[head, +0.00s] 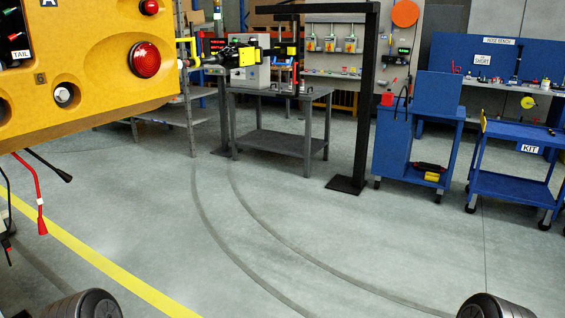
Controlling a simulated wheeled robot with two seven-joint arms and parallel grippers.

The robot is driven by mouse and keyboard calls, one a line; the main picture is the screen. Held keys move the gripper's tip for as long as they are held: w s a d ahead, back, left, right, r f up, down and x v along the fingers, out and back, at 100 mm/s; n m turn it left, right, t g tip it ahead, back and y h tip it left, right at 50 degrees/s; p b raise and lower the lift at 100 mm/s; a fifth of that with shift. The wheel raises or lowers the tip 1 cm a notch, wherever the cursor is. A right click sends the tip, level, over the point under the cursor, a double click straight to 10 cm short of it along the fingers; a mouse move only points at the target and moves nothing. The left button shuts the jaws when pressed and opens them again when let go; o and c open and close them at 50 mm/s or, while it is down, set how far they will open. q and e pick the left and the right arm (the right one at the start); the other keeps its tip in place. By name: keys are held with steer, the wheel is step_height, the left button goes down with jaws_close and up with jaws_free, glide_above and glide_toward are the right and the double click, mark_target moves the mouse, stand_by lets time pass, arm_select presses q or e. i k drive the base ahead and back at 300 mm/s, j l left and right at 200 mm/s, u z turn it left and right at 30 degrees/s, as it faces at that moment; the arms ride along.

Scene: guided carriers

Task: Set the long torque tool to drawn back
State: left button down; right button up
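A long black and yellow tool (237,53) is held level above a grey metal table, beside a black gantry post. I take it to be the long torque tool, but it carries no label I can read. A yellow handle-like piece (186,50) sits at its left end, and a black block is near its right end. At this distance I cannot tell how far along its carrier it sits. Neither gripper is in view. Only dark rounded parts of my own arms show at the bottom left and bottom right corners.
The grey table (280,92) and black gantry post (365,110) stand across the room. A yellow machine (95,55) with red lamps fills the upper left. Blue carts (415,130), one marked KIT (515,188), stand right. Open floor with curved tracks (225,215) lies between.

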mark_target(235, 55)
steer(key=i, duration=5.25)
steer(key=i+z, duration=0.1)
steer(key=z, duration=0.25)
